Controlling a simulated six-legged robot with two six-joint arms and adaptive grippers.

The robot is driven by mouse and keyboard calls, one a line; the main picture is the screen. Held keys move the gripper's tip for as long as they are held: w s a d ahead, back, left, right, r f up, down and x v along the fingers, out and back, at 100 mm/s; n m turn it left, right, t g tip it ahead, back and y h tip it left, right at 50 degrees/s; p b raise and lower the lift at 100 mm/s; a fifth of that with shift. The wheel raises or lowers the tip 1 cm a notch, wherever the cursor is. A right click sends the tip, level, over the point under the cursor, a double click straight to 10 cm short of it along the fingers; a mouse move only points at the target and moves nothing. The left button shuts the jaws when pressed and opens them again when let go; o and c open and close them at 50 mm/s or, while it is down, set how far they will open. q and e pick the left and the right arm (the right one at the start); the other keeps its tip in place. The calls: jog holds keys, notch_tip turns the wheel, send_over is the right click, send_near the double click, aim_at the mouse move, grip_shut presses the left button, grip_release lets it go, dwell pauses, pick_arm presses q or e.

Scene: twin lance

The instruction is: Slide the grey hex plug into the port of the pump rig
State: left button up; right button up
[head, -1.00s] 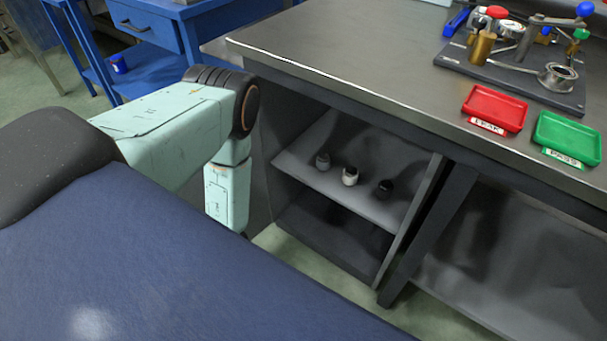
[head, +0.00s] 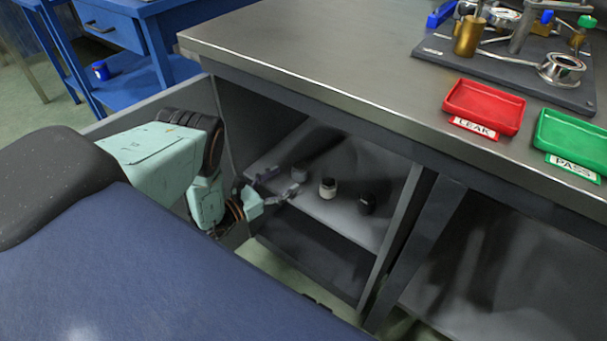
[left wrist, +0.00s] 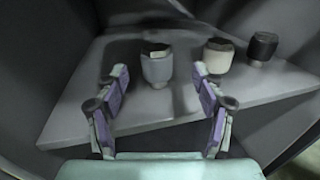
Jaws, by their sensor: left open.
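The grey hex plug (head: 299,173) stands upright on the shelf under the bench, the leftmost of three plugs. It also shows in the left wrist view (left wrist: 157,68), centred just beyond my fingertips. My left gripper (head: 280,182) is open and empty at the shelf's front left, its fingers pointing at the grey plug, seemingly not touching it. The left wrist view shows the same gripper (left wrist: 159,88) with its fingers spread wide. The pump rig (head: 500,67) stands on the bench top at upper right, cut off by the frame; I cannot tell which opening is the port. My right gripper is not in view.
A white plug (head: 327,189) and a black plug (head: 367,204) stand right of the grey one on the shelf (head: 345,222). A side panel and a divider flank the shelf. A red LEAK tray (head: 484,106) and a green PASS tray (head: 573,139) lie on the bench top.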

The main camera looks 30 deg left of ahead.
aim_at(293, 172)
pick_arm(q)
jog(key=shift+x, duration=0.95)
jog(key=x, duration=0.1)
jog(key=b+x, duration=0.1)
jog(key=x, duration=0.1)
jog(key=b+x, duration=0.1)
jog(key=x, duration=0.1)
jog(key=shift+a, duration=0.3)
grip_shut()
